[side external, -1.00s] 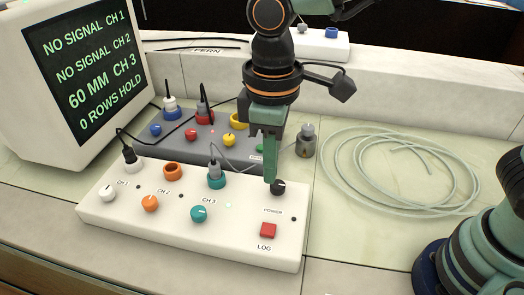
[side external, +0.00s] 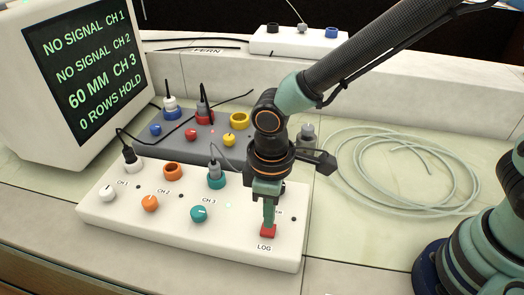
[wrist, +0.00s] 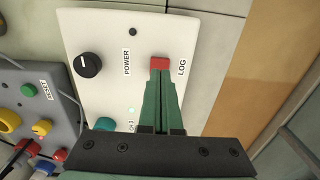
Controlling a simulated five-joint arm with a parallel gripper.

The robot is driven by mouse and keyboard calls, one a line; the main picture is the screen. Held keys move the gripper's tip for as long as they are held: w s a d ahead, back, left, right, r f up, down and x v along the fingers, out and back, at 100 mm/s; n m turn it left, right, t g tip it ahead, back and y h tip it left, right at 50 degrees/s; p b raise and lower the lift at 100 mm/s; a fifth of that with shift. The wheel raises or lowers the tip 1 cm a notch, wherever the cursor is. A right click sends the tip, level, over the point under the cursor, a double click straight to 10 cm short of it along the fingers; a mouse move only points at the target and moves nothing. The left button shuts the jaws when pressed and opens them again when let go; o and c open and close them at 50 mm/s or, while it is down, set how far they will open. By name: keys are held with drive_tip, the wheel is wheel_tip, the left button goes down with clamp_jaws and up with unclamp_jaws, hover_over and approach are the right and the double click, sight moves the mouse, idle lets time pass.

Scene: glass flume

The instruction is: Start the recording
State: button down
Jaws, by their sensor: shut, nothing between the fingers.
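The white control box (side external: 130,215) lies on the bench with CH 1, CH 2 and CH 3 knobs, a POWER knob and a red LOG button. My gripper (side external: 268,226) is shut and empty, its fingertips at the red LOG button (side external: 268,233). In the wrist view the fingertips (wrist: 160,72) overlap the lower edge of the LOG button (wrist: 159,62). I cannot tell whether the button is pressed down. The black POWER knob (wrist: 88,65) shows in the wrist view. The monitor (side external: 85,65) reads NO SIGNAL CH 1, NO SIGNAL CH 2, 60 MM CH 3, 0 ROWS HOLD.
A grey box (side external: 180,148) with coloured knobs and plugs stands behind the white box. A coiled clear tube (side external: 405,170) lies on the right. A small metal fitting (side external: 307,132) stands behind my gripper. Another white box (side external: 300,40) sits on the back ledge.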

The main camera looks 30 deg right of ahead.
sight(266, 229)
drive_tip(key=shift+f, duration=0.95)
drive_tip(key=shift+s+d+f, duration=0.1)
drive_tip(key=shift+f, duration=0.95)
wheel_tip(266, 229, up, 15)
drive_tip(key=shift+w+a, duration=0.25)
drive_tip(key=shift+f, duration=0.1)
